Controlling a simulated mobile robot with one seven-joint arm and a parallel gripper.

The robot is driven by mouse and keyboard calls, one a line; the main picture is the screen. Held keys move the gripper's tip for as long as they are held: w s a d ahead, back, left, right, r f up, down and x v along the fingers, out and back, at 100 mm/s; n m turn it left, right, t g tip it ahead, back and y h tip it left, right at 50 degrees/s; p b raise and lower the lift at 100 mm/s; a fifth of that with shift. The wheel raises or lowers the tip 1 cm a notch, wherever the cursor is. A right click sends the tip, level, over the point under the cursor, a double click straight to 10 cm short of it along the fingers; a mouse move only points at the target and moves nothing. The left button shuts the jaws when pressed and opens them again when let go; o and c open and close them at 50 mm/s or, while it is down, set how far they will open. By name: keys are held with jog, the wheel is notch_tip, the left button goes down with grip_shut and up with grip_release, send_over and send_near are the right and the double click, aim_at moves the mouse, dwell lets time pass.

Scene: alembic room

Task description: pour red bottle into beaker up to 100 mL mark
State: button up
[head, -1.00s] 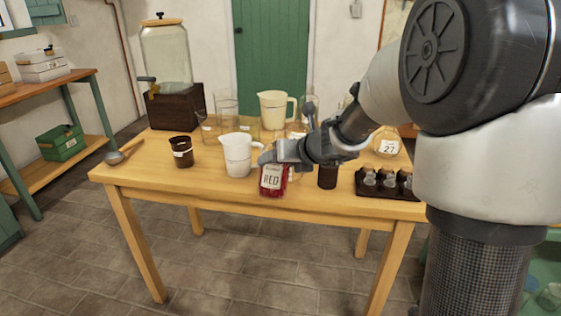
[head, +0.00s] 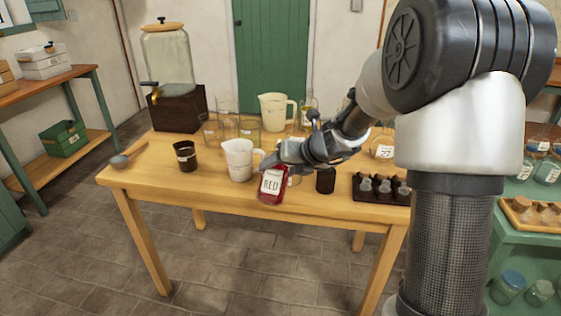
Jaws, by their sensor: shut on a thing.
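The red bottle (head: 271,187) has a white label reading RED. My gripper (head: 283,160) is shut on it near its top and holds it at the table's front edge, tilted a little. The white beaker (head: 239,160), a jug-shaped vessel with a handle, stands upright on the wooden table (head: 190,203), just left of the bottle. The beaker's marks and its contents are too small to make out. My gripper's fingers are partly hidden by the wrist and the bottle.
A dark cup (head: 186,156) and a ladle (head: 122,160) lie to the left. Behind stand clear glasses (head: 227,112), a cream pitcher (head: 273,111) and a large dispenser (head: 168,62). To the right are a dark jar (head: 326,181) and a black rack (head: 380,189) of small bottles.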

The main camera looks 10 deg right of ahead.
jog(key=shift+w+r+g+p, duration=0.1)
jog(key=shift+r+g+p, duration=0.35)
jog(key=shift+p, duration=1.8)
jog(key=g+p, duration=0.1)
jog(key=p, duration=0.3)
jog(key=m+y+p, duration=0.1)
jog(key=p, duration=0.3)
jog(key=shift+w+d+r+g+p, duration=0.25)
jog(key=shift+w+r+g+p, duration=0.05)
jog(key=shift+w+r+g, duration=0.1)
jog(key=shift+w+r+m+y+p, duration=0.15)
jog(key=shift+m+y+p, duration=0.15)
jog(key=shift+p, duration=0.65)
jog(key=shift+w+d+g+p, duration=0.1)
jog(key=shift+g+p, duration=0.25)
jog(key=shift+p, duration=0.35)
jog(key=p, duration=0.1)
jog(key=g+p, duration=0.1)
jog(key=shift+w+d+r+m+y+p, duration=0.15)
jog(key=shift+r+m+y+p, duration=0.15)
jog(key=shift+r+g+p, duration=0.1)
jog(key=shift+g+p, duration=0.2)
jog(key=shift+p, duration=0.7)
jog(key=shift+w+r+m+y+p, duration=0.2)
jog(key=shift+m+y+p, duration=0.1)
jog(key=shift+p, duration=0.35)
jog(key=shift+f, duration=0.2)
